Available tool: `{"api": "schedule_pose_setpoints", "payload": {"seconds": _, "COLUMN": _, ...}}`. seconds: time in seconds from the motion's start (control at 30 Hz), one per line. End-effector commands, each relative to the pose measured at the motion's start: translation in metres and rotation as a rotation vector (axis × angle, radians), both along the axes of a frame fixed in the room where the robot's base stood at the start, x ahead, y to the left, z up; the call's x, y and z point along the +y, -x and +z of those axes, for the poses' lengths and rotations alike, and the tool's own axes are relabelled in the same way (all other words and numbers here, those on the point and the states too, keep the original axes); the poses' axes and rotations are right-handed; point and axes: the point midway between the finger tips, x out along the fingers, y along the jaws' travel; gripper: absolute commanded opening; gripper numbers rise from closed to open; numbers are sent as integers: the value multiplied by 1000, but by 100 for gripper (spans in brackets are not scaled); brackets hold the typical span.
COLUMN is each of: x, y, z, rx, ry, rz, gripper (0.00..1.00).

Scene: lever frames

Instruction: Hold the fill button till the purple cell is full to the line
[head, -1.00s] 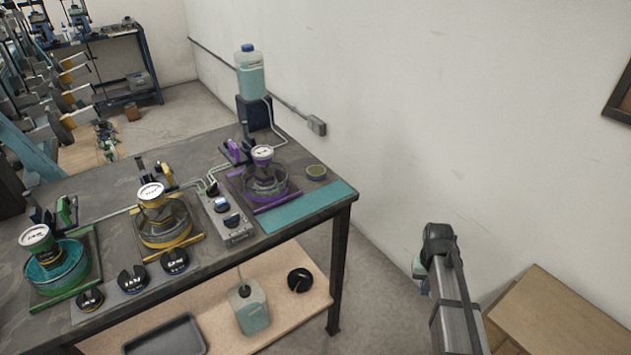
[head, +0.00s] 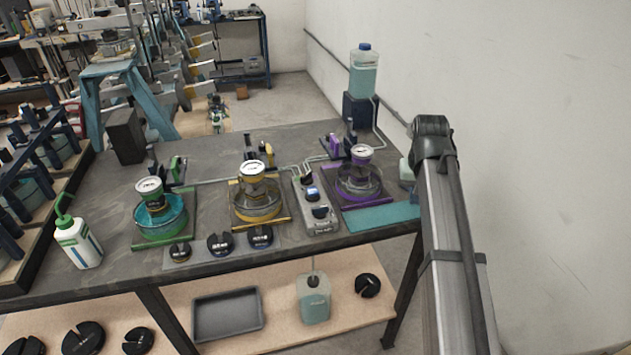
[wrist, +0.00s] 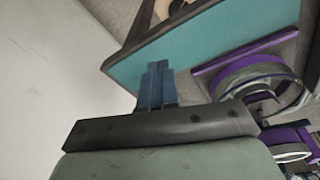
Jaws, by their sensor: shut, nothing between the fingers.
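The purple cell (head: 359,182) stands at the right end of the bench in the head view, a clear round dish on a purple base with a white-faced gauge on top. Its liquid level is too small to read. The control box (head: 315,205) with blue and dark knobs or buttons sits just left of it; which is the fill button I cannot tell. In the wrist view my gripper (wrist: 157,70) is shut and empty, its blue fingers together over the teal mat (wrist: 215,45). The purple cell's dish (wrist: 262,75) shows to the right there.
A yellow cell (head: 257,200) and a green cell (head: 161,215) stand left along the bench. A liquid bottle (head: 363,72) stands on a dark block behind the purple cell. A wash bottle (head: 77,240) is at the left. The wall is close on the right.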

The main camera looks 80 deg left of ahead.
Motion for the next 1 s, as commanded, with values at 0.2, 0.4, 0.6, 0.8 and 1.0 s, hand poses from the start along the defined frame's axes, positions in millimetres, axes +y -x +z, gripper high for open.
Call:
{"api": "schedule_pose_setpoints", "payload": {"seconds": 0.2, "x": 44, "y": 86, "z": 55, "rx": 12, "ry": -54, "rz": 153, "gripper": 0}}
{"api": "schedule_pose_setpoints", "payload": {"seconds": 0.4, "x": 68, "y": 161, "z": 101, "rx": 25, "ry": -95, "rz": 280, "gripper": 0}}
{"api": "schedule_pose_setpoints", "payload": {"seconds": 0.6, "x": 78, "y": 212, "z": 131, "rx": 35, "ry": -124, "rz": 365, "gripper": 0}}
{"api": "schedule_pose_setpoints", "payload": {"seconds": 0.8, "x": 81, "y": 233, "z": 143, "rx": 39, "ry": -134, "rz": 401, "gripper": 0}}
{"api": "schedule_pose_setpoints", "payload": {"seconds": 1.0, "x": 81, "y": 234, "z": 144, "rx": 39, "ry": -135, "rz": 403, "gripper": 0}}
